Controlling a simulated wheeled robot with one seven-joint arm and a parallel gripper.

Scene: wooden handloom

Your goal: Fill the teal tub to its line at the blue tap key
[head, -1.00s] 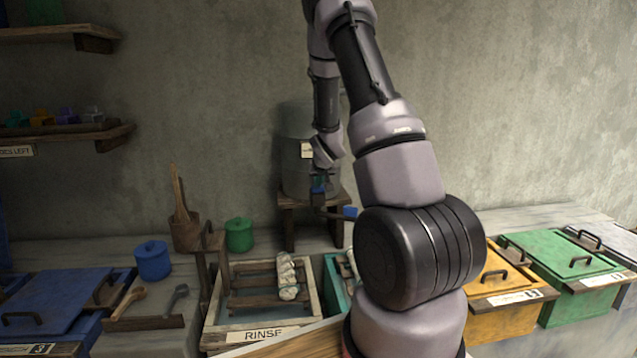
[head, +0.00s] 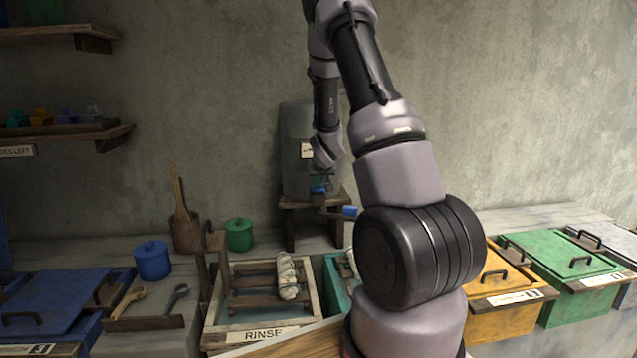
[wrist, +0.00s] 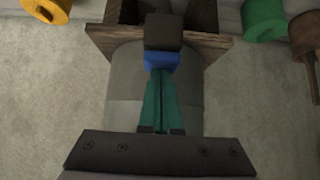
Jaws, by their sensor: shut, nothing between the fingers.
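The teal tub (head: 333,290) stands right of the rinse tub in the head view. My arm hides most of it, and its line and water level cannot be seen. A blue block on the tap (head: 319,190), seemingly the key, sits in front of the grey tank (head: 297,160). A second blue piece (head: 350,211) shows to its right on the dark spout. My gripper (head: 321,182) is at the first blue block. In the wrist view its teal fingers (wrist: 160,78) are shut and empty, with tips right against or just over the blue block (wrist: 161,60); contact cannot be told.
The tank stands on a wooden stand (head: 290,225). The rinse tub (head: 212,312) holds a pale skein (head: 287,278). A green pot (head: 239,235), blue pot (head: 153,261) and wooden bucket (head: 185,236) stand left. Lidded yellow (head: 490,290) and green (head: 560,255) bins stand right.

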